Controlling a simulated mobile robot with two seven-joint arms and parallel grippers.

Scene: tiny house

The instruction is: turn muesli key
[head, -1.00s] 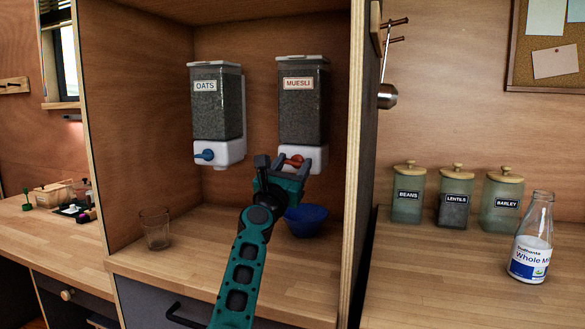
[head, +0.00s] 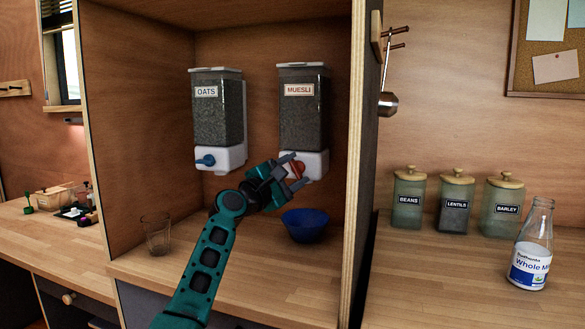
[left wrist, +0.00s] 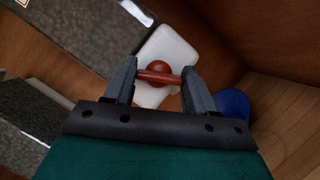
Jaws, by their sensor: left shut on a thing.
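The muesli dispenser (head: 303,115), a clear bin labelled MUESLI with a white base, hangs on the alcove's back wall. Its red key (head: 297,168) is on the front of the base. My left gripper (head: 290,174) is shut on the key. In the left wrist view the red key (left wrist: 158,76) lies between the two fingers (left wrist: 158,85), its bar spanning from one to the other, in front of the white base (left wrist: 170,52). A blue bowl (head: 305,226) stands on the counter below the dispenser. My right gripper is not in view.
The oats dispenser (head: 217,112) with a blue key hangs to the left. A glass (head: 156,236) stands on the counter at left. The alcove's right wall (head: 358,190) is close to the muesli dispenser. Jars and a milk bottle (head: 532,250) stand beyond it.

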